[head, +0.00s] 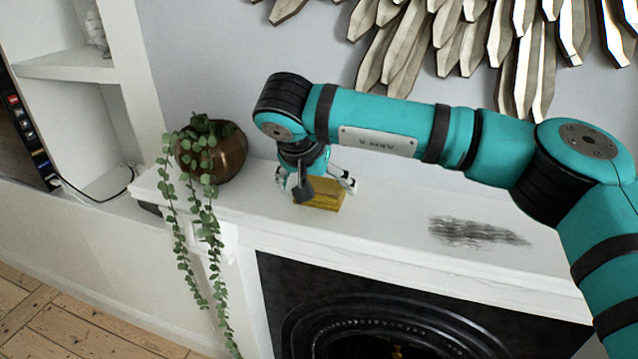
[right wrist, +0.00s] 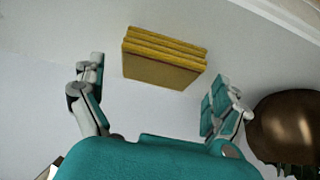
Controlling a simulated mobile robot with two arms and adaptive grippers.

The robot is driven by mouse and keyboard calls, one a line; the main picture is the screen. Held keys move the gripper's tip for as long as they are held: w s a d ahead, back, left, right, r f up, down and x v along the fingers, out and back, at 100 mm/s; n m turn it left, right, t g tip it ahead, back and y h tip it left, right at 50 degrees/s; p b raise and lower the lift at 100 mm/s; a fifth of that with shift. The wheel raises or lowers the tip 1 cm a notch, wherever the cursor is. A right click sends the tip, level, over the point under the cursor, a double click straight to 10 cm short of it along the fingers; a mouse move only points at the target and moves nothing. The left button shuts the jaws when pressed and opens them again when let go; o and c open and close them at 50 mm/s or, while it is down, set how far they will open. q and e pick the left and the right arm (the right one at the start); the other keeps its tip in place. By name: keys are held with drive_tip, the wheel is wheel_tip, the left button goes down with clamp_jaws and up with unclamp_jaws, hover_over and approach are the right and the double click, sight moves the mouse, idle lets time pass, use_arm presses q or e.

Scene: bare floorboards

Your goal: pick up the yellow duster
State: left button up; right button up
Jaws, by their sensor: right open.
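The yellow duster (head: 321,195) is a folded, layered block lying on the white mantel shelf. In the right wrist view the duster (right wrist: 163,60) lies ahead of my gripper, between the lines of its two fingers. My right gripper (head: 316,182) is above and around the duster in the head view, pointing down, with its fingers spread. In the right wrist view the right gripper (right wrist: 157,92) is open and empty. Whether the fingers touch the duster cannot be told. Part of the duster is hidden behind the gripper in the head view. My left gripper is not in view.
A brown metallic pot (head: 226,152) with a trailing plant (head: 206,235) stands on the mantel (head: 390,215) just left of my right gripper. A dark grey smudge (head: 474,232) marks the mantel to the right. A metallic leaf wall piece (head: 450,45) hangs behind. A black fireplace (head: 390,310) is below.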

drive_tip(key=x, duration=0.3)
drive_tip(key=shift+w+r, duration=0.15)
drive_tip(key=shift+c, duration=0.8)
drive_tip(key=c, duration=0.8)
drive_tip(key=shift+o, duration=0.2)
